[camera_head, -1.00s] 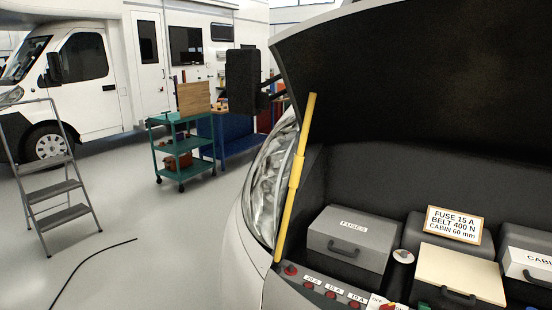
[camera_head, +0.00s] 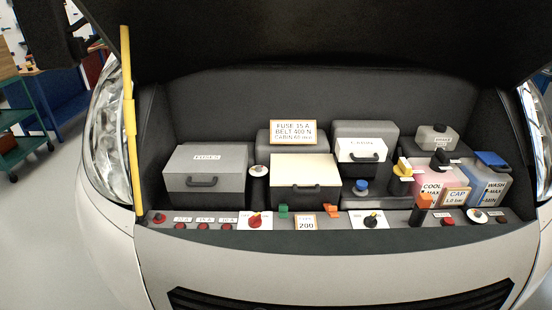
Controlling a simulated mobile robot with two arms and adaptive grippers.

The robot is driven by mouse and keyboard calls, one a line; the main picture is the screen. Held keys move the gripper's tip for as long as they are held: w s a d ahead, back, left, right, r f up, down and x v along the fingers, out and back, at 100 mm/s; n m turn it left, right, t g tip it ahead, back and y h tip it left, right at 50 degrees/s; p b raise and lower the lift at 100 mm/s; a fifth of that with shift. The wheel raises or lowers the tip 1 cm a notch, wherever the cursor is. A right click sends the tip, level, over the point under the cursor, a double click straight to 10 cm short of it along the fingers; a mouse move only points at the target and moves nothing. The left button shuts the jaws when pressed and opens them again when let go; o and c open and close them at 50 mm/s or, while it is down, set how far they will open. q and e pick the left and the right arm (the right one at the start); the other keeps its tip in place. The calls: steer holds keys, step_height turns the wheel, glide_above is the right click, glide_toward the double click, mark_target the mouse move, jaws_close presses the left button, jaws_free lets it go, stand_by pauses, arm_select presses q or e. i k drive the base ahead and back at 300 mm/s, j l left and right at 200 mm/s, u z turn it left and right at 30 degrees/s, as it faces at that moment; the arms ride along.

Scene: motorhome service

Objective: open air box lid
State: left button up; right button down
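Under the raised hood, a box with a cream top and a dark front with a handle (camera_head: 304,184) stands in the middle of the engine bay. Its top is shut. A green piece (camera_head: 283,210) and an orange piece (camera_head: 331,210) sit low in front of it. I cannot read an air box label on it. A grey box labelled FUSES (camera_head: 205,174) is to its left, shut. A box with a white label reading roughly CABIN (camera_head: 361,150) is to its right, shut.
A yellow prop (camera_head: 131,120) stands at the bay's left edge under the dark hood (camera_head: 300,40). Coolant (camera_head: 430,187) and wash (camera_head: 485,187) tanks are at right. Red and black knobs line the front ledge.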

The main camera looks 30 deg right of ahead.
mark_target(294, 170)
steer(key=z, duration=1.1)
steer(key=k+l+z, duration=0.2)
steer(key=z, duration=0.25)
steer(key=k+l+z, duration=0.15)
steer(key=l+z, duration=0.15)
steer(key=z, duration=0.15)
